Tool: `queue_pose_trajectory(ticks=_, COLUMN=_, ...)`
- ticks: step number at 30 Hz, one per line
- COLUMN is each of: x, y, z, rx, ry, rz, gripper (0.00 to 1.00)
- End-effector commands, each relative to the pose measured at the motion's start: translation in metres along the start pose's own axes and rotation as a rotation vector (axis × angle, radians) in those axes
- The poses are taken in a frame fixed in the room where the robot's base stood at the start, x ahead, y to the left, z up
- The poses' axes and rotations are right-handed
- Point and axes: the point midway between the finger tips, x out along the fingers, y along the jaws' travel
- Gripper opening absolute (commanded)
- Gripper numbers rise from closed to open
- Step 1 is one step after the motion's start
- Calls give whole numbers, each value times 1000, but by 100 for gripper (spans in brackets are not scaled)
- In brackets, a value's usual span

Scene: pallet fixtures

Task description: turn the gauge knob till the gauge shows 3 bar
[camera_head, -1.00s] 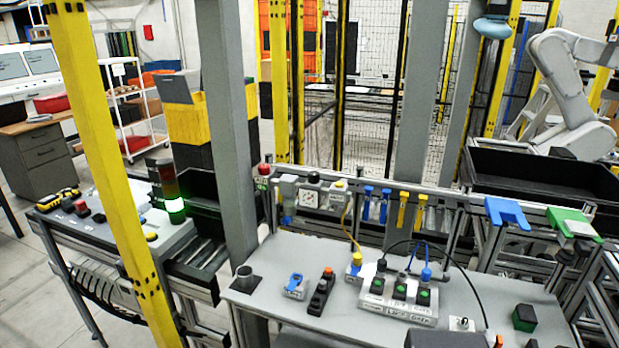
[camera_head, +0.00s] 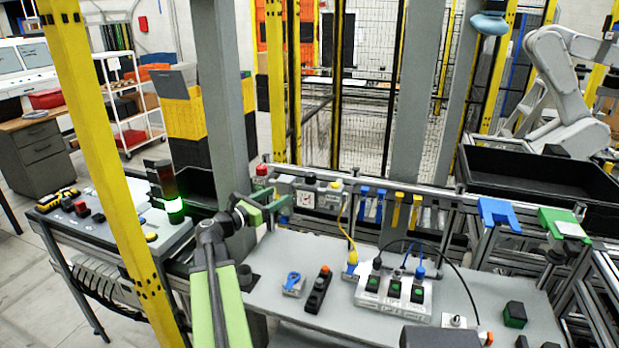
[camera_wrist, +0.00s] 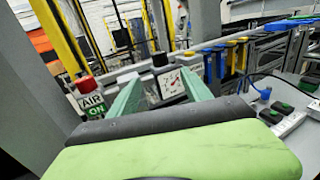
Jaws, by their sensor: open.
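The gauge (camera_head: 305,199) has a white square dial with a red mark and is on the rail behind the grey table. It also shows in the wrist view (camera_wrist: 171,85); its reading is too small to tell. A black knob (camera_head: 311,179) stands just above the gauge, and in the wrist view the knob (camera_wrist: 160,60) is upright beyond the fingers. My gripper (camera_head: 271,207) has green fingers and is to the left of the gauge in the head view. In the wrist view my gripper (camera_wrist: 161,78) is open and empty, its fingers spread either side of the gauge, apart from the knob.
A red button (camera_wrist: 86,83) over an "AIR ON" sign (camera_wrist: 94,106) is close left of my fingers. A yellow plug (camera_head: 352,257) with its cable, a blue-handled valve (camera_head: 293,282) and a switch box (camera_head: 394,293) are on the table. A grey post (camera_head: 220,100) stands behind my arm.

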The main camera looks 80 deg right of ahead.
Motion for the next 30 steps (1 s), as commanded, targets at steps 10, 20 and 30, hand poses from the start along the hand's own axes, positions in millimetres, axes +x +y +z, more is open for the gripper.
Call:
queue_pose_trajectory(ticks=10, x=64, y=2, z=-1, rx=5, ry=3, rz=-2, gripper=57)
queue_pose_trajectory(ticks=20, x=142, y=3, z=-1, rx=6, ry=3, rz=-1, gripper=57)
queue_pose_trajectory(ticks=30, x=171, y=2, z=-2, rx=6, ry=3, rz=3, gripper=57)
